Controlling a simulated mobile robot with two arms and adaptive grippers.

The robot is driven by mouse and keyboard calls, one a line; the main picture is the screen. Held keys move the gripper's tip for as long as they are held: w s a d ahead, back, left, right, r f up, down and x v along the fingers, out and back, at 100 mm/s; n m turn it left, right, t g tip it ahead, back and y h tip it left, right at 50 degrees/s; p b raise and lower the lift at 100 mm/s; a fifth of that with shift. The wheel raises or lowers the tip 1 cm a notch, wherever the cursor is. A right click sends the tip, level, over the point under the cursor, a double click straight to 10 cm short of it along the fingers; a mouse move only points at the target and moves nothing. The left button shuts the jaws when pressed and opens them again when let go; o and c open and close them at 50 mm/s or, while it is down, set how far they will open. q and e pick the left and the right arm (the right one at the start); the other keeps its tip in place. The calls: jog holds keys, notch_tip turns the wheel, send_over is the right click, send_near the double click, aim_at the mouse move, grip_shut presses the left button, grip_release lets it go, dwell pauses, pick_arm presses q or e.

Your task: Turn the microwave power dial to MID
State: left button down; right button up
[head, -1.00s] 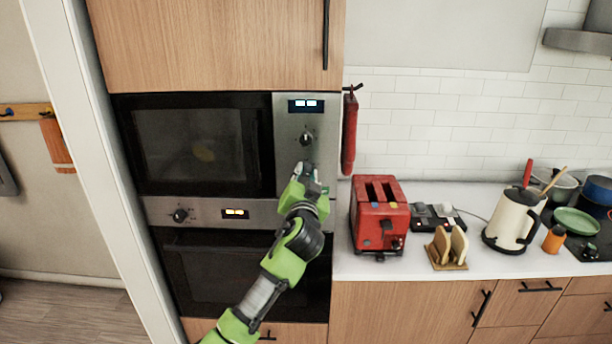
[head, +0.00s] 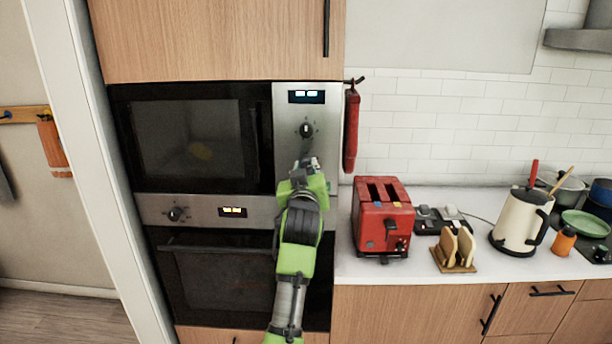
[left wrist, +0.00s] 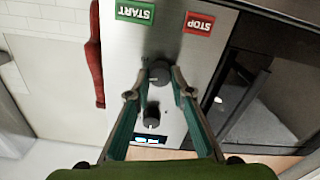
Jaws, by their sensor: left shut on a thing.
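The microwave (head: 195,140) is built into the wood cabinet, with a steel control panel on its right. The panel's upper dial (head: 306,129) is dark and round, below a lit display; it also shows in the left wrist view (left wrist: 151,118). The lower dial (left wrist: 158,72) shows in the left wrist view, near the START and STOP buttons. My left gripper (head: 304,166) is at the panel, below the upper dial, and hides the lower dial in the head view. Its green fingers (left wrist: 158,82) are shut on the lower dial. Dial labels are too small to read. My right gripper is out of view.
A green START button (left wrist: 135,12) and a red STOP button (left wrist: 198,23) are on the panel. An oven (head: 215,270) sits below. A red mitt (head: 351,130) hangs right of the panel. A red toaster (head: 382,215) stands on the counter at right.

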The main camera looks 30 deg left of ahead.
pick_arm(q)
jog(key=shift+n+b, duration=0.45)
jog(key=shift+n, duration=0.95)
jog(key=c, duration=1.8)
grip_release()
